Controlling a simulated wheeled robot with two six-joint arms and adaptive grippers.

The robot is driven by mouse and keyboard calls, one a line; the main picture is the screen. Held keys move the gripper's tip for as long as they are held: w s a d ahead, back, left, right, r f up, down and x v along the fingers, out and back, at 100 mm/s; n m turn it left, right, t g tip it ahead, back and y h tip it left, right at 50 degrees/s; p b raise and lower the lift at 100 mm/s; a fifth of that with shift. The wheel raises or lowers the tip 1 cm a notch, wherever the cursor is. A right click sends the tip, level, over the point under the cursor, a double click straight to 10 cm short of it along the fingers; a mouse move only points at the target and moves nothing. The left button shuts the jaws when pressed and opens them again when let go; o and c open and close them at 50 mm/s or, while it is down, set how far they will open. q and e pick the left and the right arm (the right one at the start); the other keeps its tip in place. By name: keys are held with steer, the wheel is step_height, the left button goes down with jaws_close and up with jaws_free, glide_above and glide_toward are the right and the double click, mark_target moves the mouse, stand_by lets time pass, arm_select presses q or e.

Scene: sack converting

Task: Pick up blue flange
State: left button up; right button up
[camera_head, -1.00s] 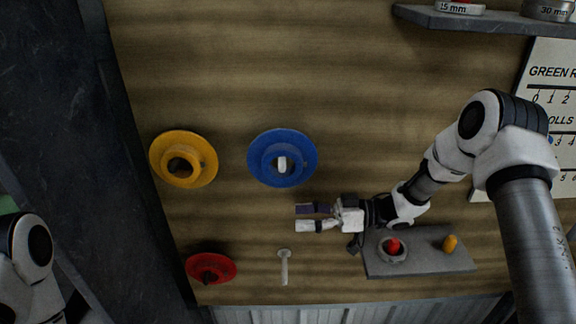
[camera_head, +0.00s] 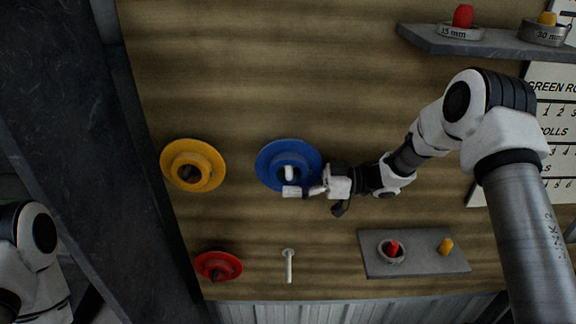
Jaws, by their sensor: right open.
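The blue flange (camera_head: 269,158) is a round blue disc with a raised hub, hanging on a white peg on the wooden board. My right gripper (camera_head: 303,190) is open and comes in from the right. It overlaps the lower right of the flange in the head view; one finger hides part of the hub and rim. I cannot tell whether it touches. On the left, part of my left arm shows at the picture's edge, but its gripper is out of the picture.
A yellow flange (camera_head: 211,161) hangs left of the blue one, and a red flange (camera_head: 226,263) below it. A bare white peg (camera_head: 289,266) sticks out below. A small grey shelf (camera_head: 420,262) holds a ring, a red piece and a yellow piece. Another shelf (camera_head: 470,46) is at the upper right.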

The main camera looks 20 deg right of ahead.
steer(key=shift+d, duration=0.15)
jaws_close()
steer(key=shift+w+r, duration=0.1)
